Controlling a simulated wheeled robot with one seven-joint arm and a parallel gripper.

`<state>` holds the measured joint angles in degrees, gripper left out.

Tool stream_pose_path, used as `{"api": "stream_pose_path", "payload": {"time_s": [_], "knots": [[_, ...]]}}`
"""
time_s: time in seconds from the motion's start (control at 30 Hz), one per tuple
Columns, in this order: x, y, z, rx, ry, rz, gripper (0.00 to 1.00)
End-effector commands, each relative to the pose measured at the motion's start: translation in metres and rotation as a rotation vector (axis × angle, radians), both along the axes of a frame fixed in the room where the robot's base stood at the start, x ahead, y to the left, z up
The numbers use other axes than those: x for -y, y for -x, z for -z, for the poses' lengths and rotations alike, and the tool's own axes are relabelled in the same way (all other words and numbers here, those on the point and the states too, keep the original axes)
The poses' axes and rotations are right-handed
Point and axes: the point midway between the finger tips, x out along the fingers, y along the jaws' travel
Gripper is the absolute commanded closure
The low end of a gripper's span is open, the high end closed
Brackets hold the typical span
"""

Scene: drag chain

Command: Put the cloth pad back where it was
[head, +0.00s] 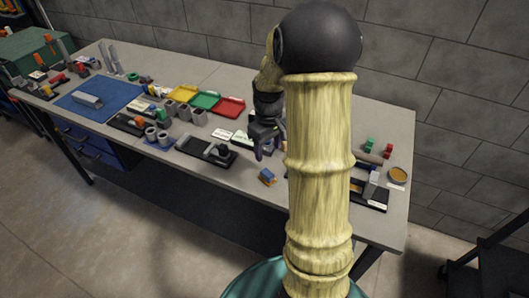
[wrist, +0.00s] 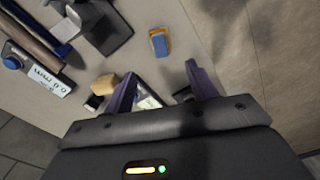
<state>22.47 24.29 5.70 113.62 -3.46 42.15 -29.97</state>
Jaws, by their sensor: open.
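A small blue block with an orange edge (head: 267,176) lies alone on the grey table near its front edge. It also shows in the wrist view (wrist: 159,43), beyond my fingertips. It may be the cloth pad; I cannot tell for sure. My gripper (head: 268,148) is above the table, behind this block in the head view. In the wrist view my gripper (wrist: 161,82) has its two purple fingers apart, with nothing held between them. Part of the table is hidden behind my arm in the head view.
A black tray with a grey part (head: 207,151) lies left of the block. Yellow, green and red trays (head: 205,101) and a blue mat (head: 98,97) lie further left. Bare table surrounds the block.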

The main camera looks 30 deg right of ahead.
Motion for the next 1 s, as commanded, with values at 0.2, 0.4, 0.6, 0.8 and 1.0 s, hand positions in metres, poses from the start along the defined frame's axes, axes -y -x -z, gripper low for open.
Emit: {"api": "stream_pose_path", "payload": {"time_s": [0.2,0.4,0.6,0.8,1.0], "knots": [[-0.047,0.026,-0.012,0.06,0.016,0.056,0.43],[-0.108,0.084,-0.022,0.166,0.002,0.176,0.43],[-0.132,0.121,-0.022,0.226,-0.029,0.257,0.43],[-0.133,0.123,-0.021,0.23,-0.032,0.268,0.43],[-0.133,0.123,-0.021,0.229,-0.032,0.266,0.43]]}}
